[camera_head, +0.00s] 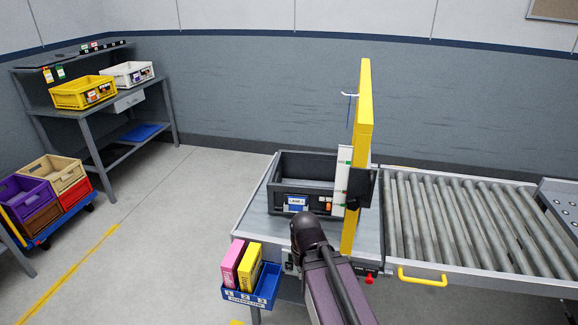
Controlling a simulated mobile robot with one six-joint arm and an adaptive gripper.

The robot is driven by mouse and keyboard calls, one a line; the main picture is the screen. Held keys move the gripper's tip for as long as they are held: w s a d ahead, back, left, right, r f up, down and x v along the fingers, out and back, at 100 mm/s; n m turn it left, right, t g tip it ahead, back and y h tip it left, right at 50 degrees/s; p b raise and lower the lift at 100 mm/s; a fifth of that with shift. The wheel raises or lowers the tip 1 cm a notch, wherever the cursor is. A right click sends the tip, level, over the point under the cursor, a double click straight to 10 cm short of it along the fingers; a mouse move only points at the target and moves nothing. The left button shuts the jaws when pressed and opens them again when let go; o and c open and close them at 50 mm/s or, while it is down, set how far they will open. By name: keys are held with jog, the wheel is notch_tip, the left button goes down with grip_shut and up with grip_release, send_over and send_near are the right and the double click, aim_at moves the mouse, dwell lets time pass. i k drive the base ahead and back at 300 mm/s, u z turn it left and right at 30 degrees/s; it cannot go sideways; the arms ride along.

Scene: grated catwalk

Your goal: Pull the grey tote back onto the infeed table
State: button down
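The dark grey tote (278,199) stands upright on the grey infeed table (258,222), left of a tall yellow frame (364,115). A blue-and-white label is on its front wall. Its right end is partly hidden by a white strip and the yellow frame. A dark panel (364,188) shows at the frame's right side; I cannot tell whether it belongs to the frame. My arm reaches up from the bottom, its dark rounded joint just in front of the tote's front side. My gripper cannot be made out.
A roller conveyor (470,220) with a yellow handle (422,277) runs right from the frame. A blue bin (250,290) with pink and yellow boxes hangs at the table's front left. A red knob (369,279) sits on the front edge. Open floor lies left, before a loaded cart (90,208) and workbench (85,112).

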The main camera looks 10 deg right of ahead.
aim_at(311, 175)
jog(key=u, duration=0.05)
jog(key=i, duration=1)
jog(key=z, duration=0.05)
